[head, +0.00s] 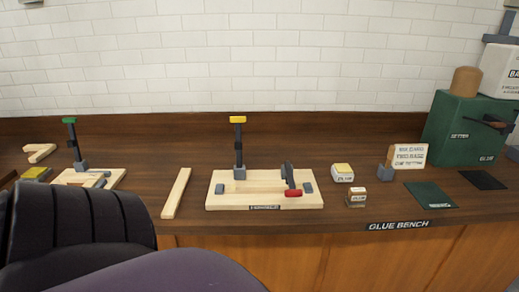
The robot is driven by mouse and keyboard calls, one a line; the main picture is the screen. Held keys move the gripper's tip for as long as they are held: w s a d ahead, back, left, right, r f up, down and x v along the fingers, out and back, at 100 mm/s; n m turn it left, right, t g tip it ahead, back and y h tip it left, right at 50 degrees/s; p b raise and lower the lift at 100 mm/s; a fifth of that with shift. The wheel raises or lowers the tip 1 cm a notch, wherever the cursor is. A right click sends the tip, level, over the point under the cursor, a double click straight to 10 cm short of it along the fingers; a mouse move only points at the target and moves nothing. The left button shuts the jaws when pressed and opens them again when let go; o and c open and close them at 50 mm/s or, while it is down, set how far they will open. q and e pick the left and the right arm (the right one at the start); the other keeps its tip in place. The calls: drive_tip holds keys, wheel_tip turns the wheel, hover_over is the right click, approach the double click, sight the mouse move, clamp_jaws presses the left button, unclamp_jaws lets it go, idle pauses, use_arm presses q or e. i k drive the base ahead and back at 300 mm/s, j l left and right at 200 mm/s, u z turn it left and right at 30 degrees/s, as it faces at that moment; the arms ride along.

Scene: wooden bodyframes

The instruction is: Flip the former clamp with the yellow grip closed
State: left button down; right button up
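The clamp with the yellow grip (238,119) stands at the left part of a pale wooden former board (245,201). Its dark lever (239,146) points straight up, with the yellow grip at the top and a grey base on the board. On the same board, to its right, a second clamp with a red grip (293,193) has its lever folded low, the grip towards the front edge. No gripper shows in the head view. A black ribbed part and a purple rounded part, seemingly mine, cover the lower left.
Left is another board with an upright green-grip clamp (69,121), partly hidden by the black part. A loose wooden strip (176,193) lies between the boards. Right are small labelled blocks (343,173), a sign (408,156) and a green glue box (465,130). A brick wall stands behind.

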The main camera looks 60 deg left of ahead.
sight(238, 120)
drive_tip(key=u, duration=1.85)
drive_tip(key=z, duration=1.95)
drive_tip(key=k+j, duration=0.45)
drive_tip(key=j, duration=0.15)
drive_tip(key=k+j, duration=0.5)
